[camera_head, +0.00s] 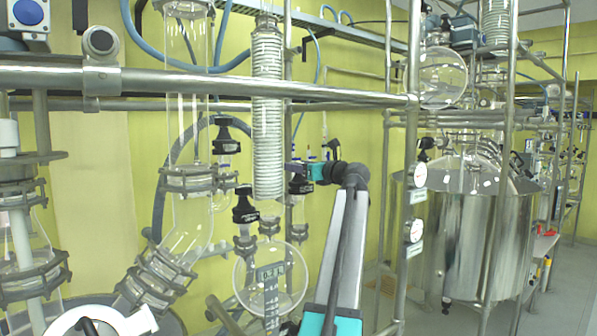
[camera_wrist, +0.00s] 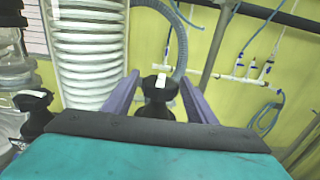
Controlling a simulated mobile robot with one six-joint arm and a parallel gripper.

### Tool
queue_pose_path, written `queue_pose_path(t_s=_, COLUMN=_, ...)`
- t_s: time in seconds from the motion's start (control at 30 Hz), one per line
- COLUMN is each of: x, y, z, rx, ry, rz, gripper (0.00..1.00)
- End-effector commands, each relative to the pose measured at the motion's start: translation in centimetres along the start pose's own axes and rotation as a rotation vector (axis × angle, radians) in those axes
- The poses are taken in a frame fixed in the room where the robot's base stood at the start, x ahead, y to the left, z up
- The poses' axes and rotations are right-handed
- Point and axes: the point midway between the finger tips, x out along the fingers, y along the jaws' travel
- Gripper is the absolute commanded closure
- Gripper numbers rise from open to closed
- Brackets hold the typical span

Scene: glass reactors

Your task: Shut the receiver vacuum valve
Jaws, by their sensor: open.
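My gripper (camera_wrist: 160,82) is open, with its two purple fingers on either side of a black valve handle (camera_wrist: 157,103) that has a white mark on top. I cannot tell whether the fingers touch it. The teal gripper body hides the valve's lower part. In the head view my gripper (camera_head: 303,170) reaches left from my bent wrist, beside a black valve (camera_head: 299,187) behind the round receiver flask (camera_head: 270,280). Another black valve handle (camera_head: 245,208) stands above the flask's left side. No label shows which one is the receiver vacuum valve.
A coiled glass condenser (camera_head: 268,115) hangs left of my gripper; it also shows in the wrist view (camera_wrist: 88,50). A second black handle (camera_wrist: 34,108) stands at the left there. A horizontal steel rail (camera_head: 220,84) crosses in front. A steel post with gauges (camera_head: 416,231) stands right of my arm.

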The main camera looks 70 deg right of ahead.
Motion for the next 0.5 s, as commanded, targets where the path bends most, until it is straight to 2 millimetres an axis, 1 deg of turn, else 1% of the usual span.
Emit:
queue_pose_path(t_s=0.03, x=0.12, y=-0.39, z=0.02, rx=0.002, ry=0.001, rz=0.025, gripper=0.48)
queue_pose_path(t_s=0.5, x=0.09, y=-0.37, z=0.19, rx=0.001, ry=0.0, rz=0.281, gripper=0.48)
